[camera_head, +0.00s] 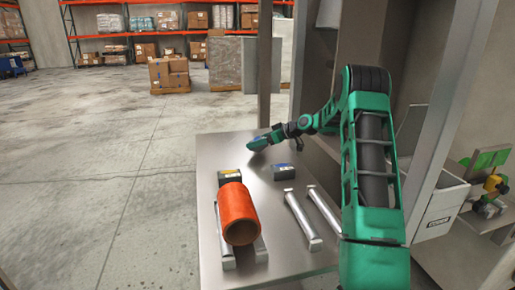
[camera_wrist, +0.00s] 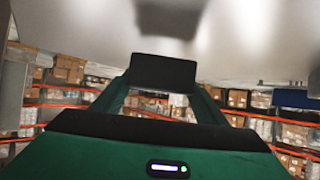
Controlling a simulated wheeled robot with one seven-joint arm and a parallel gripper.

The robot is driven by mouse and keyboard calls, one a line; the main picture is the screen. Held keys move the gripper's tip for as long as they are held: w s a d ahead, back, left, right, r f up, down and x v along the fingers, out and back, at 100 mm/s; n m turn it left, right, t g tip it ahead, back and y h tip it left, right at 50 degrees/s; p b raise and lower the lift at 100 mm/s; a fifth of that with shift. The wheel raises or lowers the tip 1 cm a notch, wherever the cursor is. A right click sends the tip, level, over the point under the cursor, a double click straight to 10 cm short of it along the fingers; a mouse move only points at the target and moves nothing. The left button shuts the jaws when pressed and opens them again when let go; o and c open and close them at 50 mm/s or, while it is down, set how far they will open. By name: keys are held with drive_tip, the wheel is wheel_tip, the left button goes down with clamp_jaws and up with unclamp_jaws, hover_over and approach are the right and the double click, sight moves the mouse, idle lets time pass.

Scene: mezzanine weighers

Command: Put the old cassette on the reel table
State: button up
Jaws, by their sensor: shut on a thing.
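My gripper (camera_head: 270,138) is at the far end of the steel-topped table (camera_head: 240,160), low over its surface. In the wrist view it is shut on a dark, flat-faced block (camera_wrist: 163,73), likely the old cassette, held between the two green fingers. In the head view the held thing is small and partly hidden by the gripper; a bluish patch shows there. I cannot tell whether it touches the table top. No label on the table shows whether it is the reel table.
An orange tube (camera_head: 238,212) lies on metal rails at the near end. A grey post (camera_head: 440,130) and white bin (camera_head: 437,208) stand right.

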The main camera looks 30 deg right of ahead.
drive_tip(key=shift+f, duration=1)
drive_tip(key=shift+f, duration=0.15)
drive_tip(key=o, duration=1.1)
